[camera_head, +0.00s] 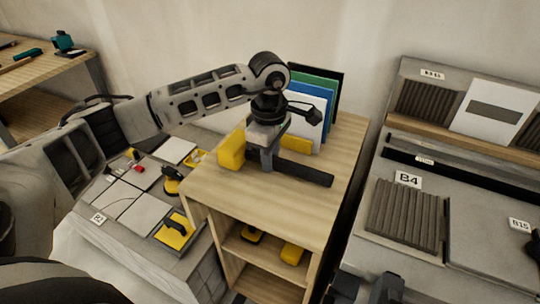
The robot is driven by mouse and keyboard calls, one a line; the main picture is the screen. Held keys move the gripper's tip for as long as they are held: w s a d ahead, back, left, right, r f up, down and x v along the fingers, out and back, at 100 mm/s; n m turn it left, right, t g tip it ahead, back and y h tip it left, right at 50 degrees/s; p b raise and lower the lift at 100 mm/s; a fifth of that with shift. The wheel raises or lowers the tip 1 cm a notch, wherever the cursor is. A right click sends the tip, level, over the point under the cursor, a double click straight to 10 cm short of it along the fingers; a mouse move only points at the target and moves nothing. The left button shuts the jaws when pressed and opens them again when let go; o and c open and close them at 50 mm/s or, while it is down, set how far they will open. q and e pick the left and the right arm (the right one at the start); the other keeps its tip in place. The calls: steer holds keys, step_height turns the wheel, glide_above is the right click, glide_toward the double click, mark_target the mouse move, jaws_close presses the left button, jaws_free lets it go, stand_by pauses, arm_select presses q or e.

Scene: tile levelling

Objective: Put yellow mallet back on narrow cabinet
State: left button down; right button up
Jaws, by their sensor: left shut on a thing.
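The yellow mallet (231,151) is at the top of the narrow cabinet (335,150), with its yellow head on the left and its dark handle stretching right. My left gripper (268,160) points down and is shut on the handle near the head. The mallet lies about level, at or just above the wooden top; I cannot tell whether it touches. The gripper hides part of it. Dark parts at the bottom edge look like my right gripper (368,289); its jaw state is unclear.
Upright panels (328,95) and a yellow block (296,143) stand at the back of the cabinet top. Its front right is clear. Yellow tools (292,253) lie on the shelf below. A tile bench (138,220) is left, a grey display (420,260) right.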

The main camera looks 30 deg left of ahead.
arm_select(q)
steer(key=shift+f, duration=0.2)
stand_by(0.6)
steer(key=c, duration=1.2)
jaws_free()
step_height(320, 180, up, 16)
steer(key=shift+a+b, duration=0.15)
steer(key=shift+b, duration=0.3)
steer(key=shift+s, duration=0.1)
